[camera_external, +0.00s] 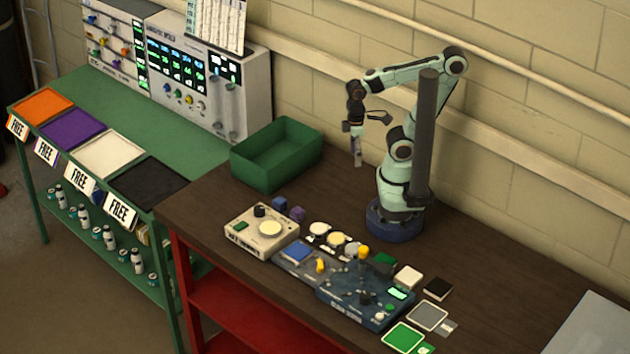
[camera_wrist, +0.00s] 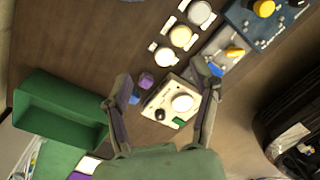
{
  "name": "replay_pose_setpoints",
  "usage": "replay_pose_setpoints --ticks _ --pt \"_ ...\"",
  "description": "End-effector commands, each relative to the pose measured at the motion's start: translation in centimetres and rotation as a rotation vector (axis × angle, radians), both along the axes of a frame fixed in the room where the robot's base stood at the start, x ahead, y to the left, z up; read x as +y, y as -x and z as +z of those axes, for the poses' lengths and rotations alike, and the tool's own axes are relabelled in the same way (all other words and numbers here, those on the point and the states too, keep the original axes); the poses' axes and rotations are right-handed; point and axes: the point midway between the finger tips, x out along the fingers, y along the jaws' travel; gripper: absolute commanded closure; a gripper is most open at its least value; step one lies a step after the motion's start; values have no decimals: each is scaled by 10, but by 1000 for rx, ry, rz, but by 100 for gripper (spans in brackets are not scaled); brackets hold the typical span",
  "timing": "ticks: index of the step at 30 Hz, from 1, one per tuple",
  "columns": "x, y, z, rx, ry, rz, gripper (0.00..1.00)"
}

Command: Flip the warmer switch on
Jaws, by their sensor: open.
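A cream box (camera_external: 262,232) stands at the left front of the dark table, with a pale round plate (camera_external: 270,228), a black knob (camera_external: 260,211) and a small green patch (camera_external: 241,225) on top. It looks like the warmer, but its lettering is too small to read. In the wrist view the box (camera_wrist: 149,107) lies between my fingers, with the green patch (camera_wrist: 179,122) near its lower edge. My gripper (camera_external: 366,134) is open and empty, high above the back of the table, apart from the box. I cannot tell the switch's position.
A green bin (camera_external: 276,154) stands behind the box. Blue (camera_external: 280,203) and purple (camera_external: 297,213) blocks lie beside it. Right of it are a grey-blue panel with a yellow lever (camera_external: 320,265), a dark blue console (camera_external: 345,302) and several round pale discs. Bare tabletop lies behind them.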

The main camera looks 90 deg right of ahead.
Motion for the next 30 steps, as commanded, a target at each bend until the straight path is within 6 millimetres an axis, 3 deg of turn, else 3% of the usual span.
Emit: replay_pose_setpoints --ticks 1,5,8,12,15,19,24,27,30 --pt "0 0 0 0 0 -2 57" --pt "0 -1 0 0 0 -68 98" --pt "0 -15 9 -48 -4 -205 100" --pt "0 -76 53 -186 -38 -459 100" --pt "2 -128 74 -228 -68 -610 100" --pt "6 -192 83 -247 -101 -757 100" --pt "13 -268 63 -222 -125 -877 100" --pt "17 -300 38 -189 -122 -897 100" --pt "20 -318 8 -141 -106 -894 100"
